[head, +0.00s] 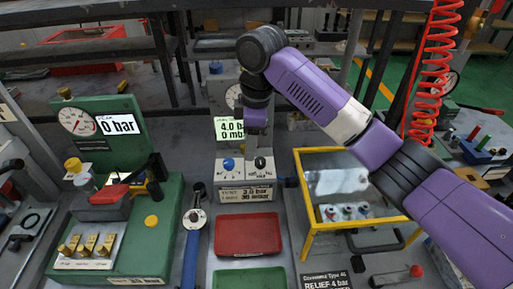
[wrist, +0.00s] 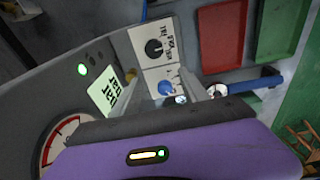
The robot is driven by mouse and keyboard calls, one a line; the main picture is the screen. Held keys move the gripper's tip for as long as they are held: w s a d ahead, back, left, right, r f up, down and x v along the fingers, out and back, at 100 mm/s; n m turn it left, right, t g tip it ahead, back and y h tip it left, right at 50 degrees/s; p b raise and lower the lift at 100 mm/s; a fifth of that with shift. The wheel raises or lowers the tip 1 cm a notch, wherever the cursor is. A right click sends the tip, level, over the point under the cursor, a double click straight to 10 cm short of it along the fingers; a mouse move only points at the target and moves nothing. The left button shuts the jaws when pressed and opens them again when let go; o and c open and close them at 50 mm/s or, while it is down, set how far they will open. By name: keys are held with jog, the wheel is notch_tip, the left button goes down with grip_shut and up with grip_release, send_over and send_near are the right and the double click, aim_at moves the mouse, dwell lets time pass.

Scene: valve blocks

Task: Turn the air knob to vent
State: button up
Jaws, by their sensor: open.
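The middle test station has a gauge, a lit display (head: 229,128) reading about 4.0 bar and 0 mbar, and a white panel with two knobs. The black knob (head: 260,162) is on the right, with small lettering around it; it also shows in the wrist view (wrist: 154,47). The blue knob (head: 228,164) is on the left and shows between the fingers in the wrist view (wrist: 165,88). I cannot read which is labelled air. My gripper (wrist: 168,83) is open and empty, above the panel. Its fingertips are hard to make out in the head view.
A label plate (head: 246,194) sits below the knobs. A red tray (head: 248,234) and green tray (head: 250,278) lie in front. A green valve block (head: 125,235) stands left, a yellow-framed box (head: 302,205) right. A blue-handled wrench (head: 193,240) lies left of the trays.

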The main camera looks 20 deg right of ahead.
aim_at(260, 160)
jog(key=d, duration=0.1)
jog(key=d+r+g+h, duration=0.1)
jog(key=shift+s+d+r, duration=0.1)
jog(key=shift+d+r, duration=0.15)
jog(key=shift+d, duration=0.1)
jog(key=shift+d+f, duration=0.1)
jog(key=shift+f, duration=0.2)
jog(key=shift+f+b, duration=0.5)
jog(key=shift+f, duration=3)
grip_shut()
